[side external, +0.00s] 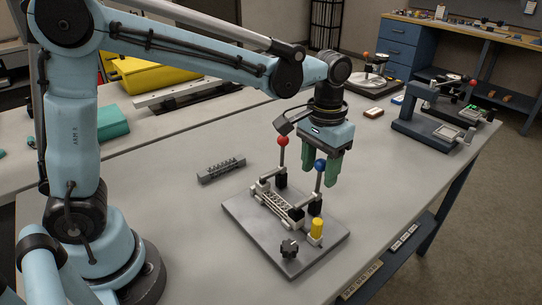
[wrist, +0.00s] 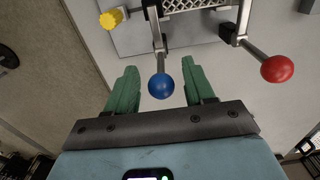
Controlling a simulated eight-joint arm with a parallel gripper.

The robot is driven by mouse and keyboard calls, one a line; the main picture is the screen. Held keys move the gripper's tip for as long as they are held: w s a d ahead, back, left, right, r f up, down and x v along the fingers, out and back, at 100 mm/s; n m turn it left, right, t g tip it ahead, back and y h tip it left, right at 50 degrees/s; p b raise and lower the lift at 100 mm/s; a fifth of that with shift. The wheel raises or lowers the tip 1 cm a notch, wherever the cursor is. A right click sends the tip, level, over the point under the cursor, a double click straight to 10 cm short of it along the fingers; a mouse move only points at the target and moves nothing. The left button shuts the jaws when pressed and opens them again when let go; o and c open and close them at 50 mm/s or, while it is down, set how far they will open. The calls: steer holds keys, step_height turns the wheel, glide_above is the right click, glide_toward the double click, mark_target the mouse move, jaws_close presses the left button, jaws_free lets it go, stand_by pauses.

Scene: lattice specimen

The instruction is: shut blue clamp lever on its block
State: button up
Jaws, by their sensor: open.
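The blue clamp lever, a metal rod with a blue ball knob (side external: 320,165), stands roughly upright from its black block (side external: 314,203) on the grey base plate (side external: 258,238). The red-knobbed lever (side external: 282,141) also stands upright, farther back on the same fixture. A pale lattice specimen (side external: 275,201) lies between the two clamps. My gripper (side external: 322,168) has green fingers and is open above the fixture. In the wrist view the blue knob (wrist: 161,86) sits between my open fingers (wrist: 157,84), with a gap on both sides. The red knob (wrist: 277,68) is to the right, outside the fingers.
A grey slotted rack (side external: 221,170) lies left of the fixture. A blue-grey press (side external: 430,115) stands at the back right.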

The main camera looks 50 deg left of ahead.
steer(key=shift+r, duration=2.8)
steer(key=shift+c, duration=0.6)
